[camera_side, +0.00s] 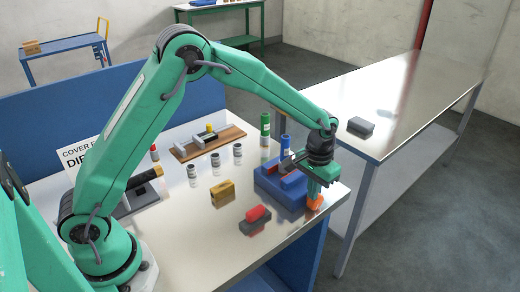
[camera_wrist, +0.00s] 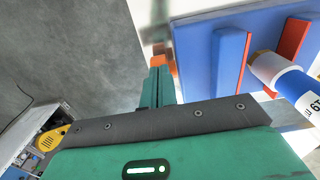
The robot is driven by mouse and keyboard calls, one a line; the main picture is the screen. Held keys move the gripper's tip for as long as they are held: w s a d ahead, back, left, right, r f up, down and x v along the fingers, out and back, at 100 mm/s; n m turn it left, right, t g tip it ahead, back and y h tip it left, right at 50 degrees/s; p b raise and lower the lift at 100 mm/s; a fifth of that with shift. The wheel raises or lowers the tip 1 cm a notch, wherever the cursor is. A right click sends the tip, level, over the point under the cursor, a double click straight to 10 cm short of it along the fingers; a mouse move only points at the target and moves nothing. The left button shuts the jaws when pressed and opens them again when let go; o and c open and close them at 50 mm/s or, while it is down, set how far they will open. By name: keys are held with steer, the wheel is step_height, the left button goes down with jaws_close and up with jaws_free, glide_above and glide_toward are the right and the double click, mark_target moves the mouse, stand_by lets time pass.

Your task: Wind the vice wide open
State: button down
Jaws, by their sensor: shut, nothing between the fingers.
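The blue vice (camera_side: 280,188) sits near the right front corner of the metal table. In the wrist view its blue body (camera_wrist: 200,50) fills the upper right, with two upright jaws apart and red pads on them. A white and blue bottle (camera_wrist: 285,78) shows at the jaws there; I cannot tell if it touches them. My gripper (camera_side: 317,190) points down just right of the vice, its fingers shut and empty. In the wrist view the closed fingers (camera_wrist: 158,85) end at an orange part (camera_wrist: 158,62); I cannot tell whether this is the vice's handle or the fingertips.
A red-topped dark block (camera_side: 255,220) and a brass-coloured block (camera_side: 223,194) lie left of the vice. A green bottle (camera_side: 265,130) and several small vials stand behind. A wooden board (camera_side: 208,143) lies farther back. A second bench (camera_side: 385,105) with a grey block stands to the right.

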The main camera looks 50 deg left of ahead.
steer(key=shift+s, duration=0.1)
stand_by(0.3)
steer(key=shift+r, duration=0.8)
steer(key=shift+w, duration=0.2)
steer(key=shift+w, duration=1.15)
steer(key=shift+f, duration=0.9)
steer(key=shift+s+f, duration=0.1)
steer(key=shift+s, duration=0.25)
stand_by(1.0)
stand_by(0.5)
steer(key=shift+w+r, duration=0.1)
steer(key=shift+r, duration=0.85)
